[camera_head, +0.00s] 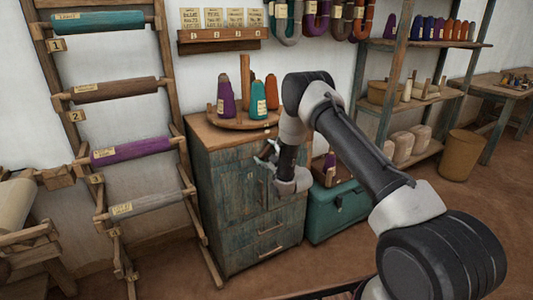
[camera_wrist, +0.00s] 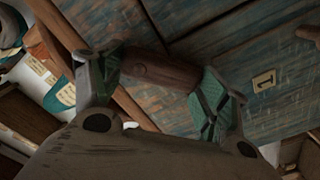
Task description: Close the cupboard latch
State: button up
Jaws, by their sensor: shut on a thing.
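The cupboard (camera_head: 225,215) is a worn blue-green wooden cabinet against the wall, and its planked front also shows in the wrist view (camera_wrist: 215,45). The latch (camera_wrist: 160,72) is a short brown wooden bar on that front. My gripper (camera_head: 266,152) is at the upper front of the cupboard. In the wrist view, my gripper's two green-padded fingers (camera_wrist: 158,76) are shut on the latch, one at each end of it. In the head view my arm and gripper hide the latch and part of the door.
A round wooden stand (camera_head: 238,121) with several yarn cones sits on the cupboard top. A teal chest (camera_head: 335,210) stands close on the right. A ladder-like roller rack (camera_head: 177,110) stands on the left. A small numbered tag (camera_wrist: 263,80) is on the cupboard front.

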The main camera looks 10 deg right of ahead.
jog(key=n, duration=0.4)
jog(key=shift+w+d+f+n, duration=0.1)
jog(key=shift+d+f+n, duration=0.15)
jog(key=shift+f+n, duration=0.1)
jog(key=shift+w+d+f+n, duration=0.1)
jog(key=shift+d+f+n, duration=0.1)
jog(key=shift+n, duration=0.9)
jog(key=shift+d+f+n, duration=0.1)
jog(key=shift+d+n, duration=0.05)
jog(key=shift+n, duration=0.9)
jog(key=o, duration=1)
jog(key=v, duration=1.2)
